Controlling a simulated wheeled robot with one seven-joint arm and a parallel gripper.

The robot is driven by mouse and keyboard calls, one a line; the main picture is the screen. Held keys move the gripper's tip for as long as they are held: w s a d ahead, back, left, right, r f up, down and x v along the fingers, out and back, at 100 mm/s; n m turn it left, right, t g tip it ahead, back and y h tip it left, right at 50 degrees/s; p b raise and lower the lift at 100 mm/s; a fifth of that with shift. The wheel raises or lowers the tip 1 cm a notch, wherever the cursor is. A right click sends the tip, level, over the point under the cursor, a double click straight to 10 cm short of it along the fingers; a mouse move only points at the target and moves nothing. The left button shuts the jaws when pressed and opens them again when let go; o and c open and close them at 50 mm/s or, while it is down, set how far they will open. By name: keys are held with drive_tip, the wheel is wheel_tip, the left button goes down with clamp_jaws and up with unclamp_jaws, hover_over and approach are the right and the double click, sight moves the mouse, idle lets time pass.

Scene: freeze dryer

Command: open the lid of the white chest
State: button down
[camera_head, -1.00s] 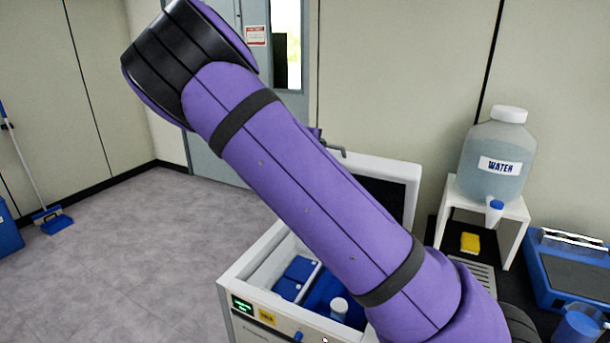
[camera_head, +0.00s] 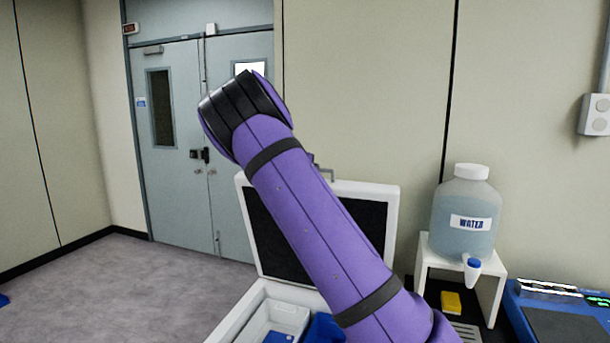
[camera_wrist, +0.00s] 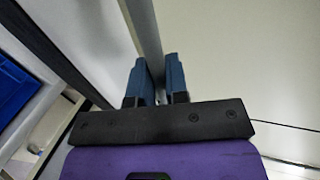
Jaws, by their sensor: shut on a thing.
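The white chest (camera_head: 236,322) stands at the bottom middle of the head view, with blue and white items inside. Its lid (camera_head: 372,189) is raised and stands roughly upright at the back, its dark inner face towards me. A grey handle (camera_head: 327,174) sticks up at the lid's top edge. In the wrist view my gripper (camera_wrist: 157,78) is shut on the grey handle bar (camera_wrist: 146,35), which runs between its two blue fingers. In the head view my purple arm crosses in front of the lid and hides its middle and most of the gripper.
A water jug (camera_head: 466,215) stands on a white stand (camera_head: 425,262) to the right. A yellow sponge (camera_head: 451,302) and a blue device (camera_head: 560,318) are beside it. Grey double doors (camera_head: 180,190) are at the back.

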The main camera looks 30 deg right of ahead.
drive_tip(key=shift+w, duration=0.15)
drive_tip(key=c, duration=1.2)
unclamp_jaws()
drive_tip(key=shift+o, duration=0.2)
drive_tip(key=v, duration=1.1)
drive_tip(key=shift+f, duration=0.1)
